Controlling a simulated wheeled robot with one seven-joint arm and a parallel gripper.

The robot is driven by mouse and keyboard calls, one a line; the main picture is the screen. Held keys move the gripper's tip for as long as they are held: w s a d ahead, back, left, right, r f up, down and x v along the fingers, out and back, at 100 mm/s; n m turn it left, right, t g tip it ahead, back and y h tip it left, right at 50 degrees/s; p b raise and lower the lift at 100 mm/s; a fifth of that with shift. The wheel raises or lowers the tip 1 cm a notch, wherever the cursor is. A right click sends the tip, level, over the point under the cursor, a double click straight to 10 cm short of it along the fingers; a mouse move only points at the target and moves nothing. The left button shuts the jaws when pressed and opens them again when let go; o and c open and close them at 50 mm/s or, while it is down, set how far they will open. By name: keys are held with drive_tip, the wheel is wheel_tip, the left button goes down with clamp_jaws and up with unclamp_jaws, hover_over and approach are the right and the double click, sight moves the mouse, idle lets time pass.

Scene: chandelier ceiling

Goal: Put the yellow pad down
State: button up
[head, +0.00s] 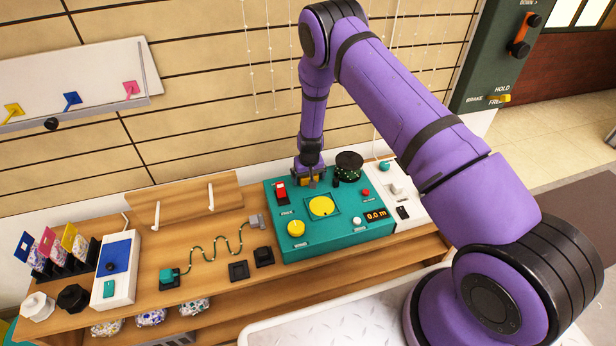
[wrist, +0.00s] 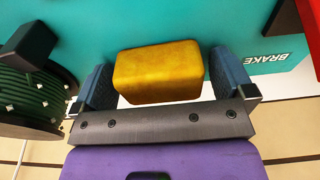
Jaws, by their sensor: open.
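The yellow pad (wrist: 158,73) is a block with rounded edges. In the wrist view it sits between the two blue fingers of my gripper (wrist: 160,80), with a narrow gap at each side. My gripper is open around it. In the head view my gripper (head: 310,178) is low over the back of the teal control box (head: 335,236), and a bit of the yellow pad (head: 311,182) shows between the fingers. The pad appears to be at the box's surface, but its underside is hidden, so contact cannot be told.
A dark green spool (head: 349,163) stands close to the right of my gripper. A white panel (head: 402,201) adjoins the box. The wooden bench (head: 196,238) holds other devices at left.

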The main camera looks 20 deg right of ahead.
drive_tip(key=s+r, duration=0.2)
drive_tip(key=r, duration=1.3)
drive_tip(key=s+r, duration=0.2)
drive_tip(key=r, duration=1.2)
drive_tip(key=s+d+r+t+y, duration=0.1)
drive_tip(key=s+r, duration=0.3)
drive_tip(key=r, duration=0.4)
drive_tip(key=s+d+r+t, duration=0.1)
drive_tip(key=s+d+r, duration=0.1)
drive_tip(key=s+r, duration=0.5)
drive_tip(key=s+d+r, duration=0.2)
drive_tip(key=s+r, duration=1.1)
drive_tip(key=s+d+r+t+h, duration=0.1)
drive_tip(key=s+d+r, duration=0.1)
drive_tip(key=s, duration=1.3)
drive_tip(key=shift+t, duration=0.4)
